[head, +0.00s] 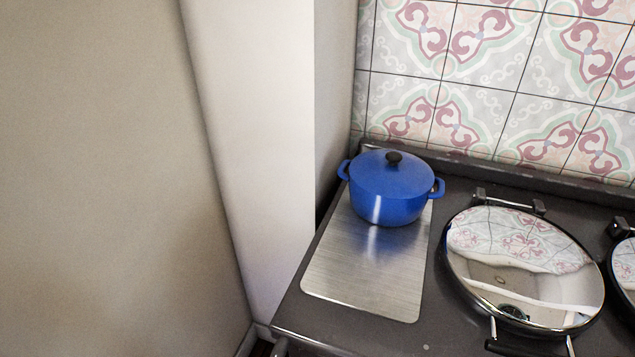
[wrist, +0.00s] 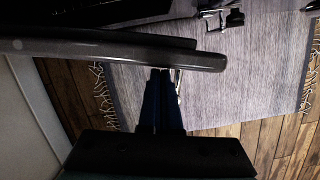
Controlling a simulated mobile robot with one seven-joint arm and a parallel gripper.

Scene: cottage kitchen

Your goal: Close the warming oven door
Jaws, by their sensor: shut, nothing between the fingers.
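The warming oven door cannot be made out in either view. In the head view the dark grey range (head: 440,290) shows only its top; its front face is below the frame. In the wrist view my gripper (wrist: 162,75) is shut and empty, its dark blue fingers close together. The fingertips reach the dark rounded edge of the range (wrist: 100,55), which seems to overlap them. I cannot tell whether they touch it. A thin bright metal piece (wrist: 178,84) shows just right of the fingertips. My gripper is not in the head view.
A blue lidded pot (head: 390,188) stands on the steel plate (head: 365,275) at the range's left. A round mirrored lid (head: 525,262) is to its right. A pale wall (head: 250,130) borders the left. A fringed rug (wrist: 250,80) lies on the wooden floor (wrist: 285,135).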

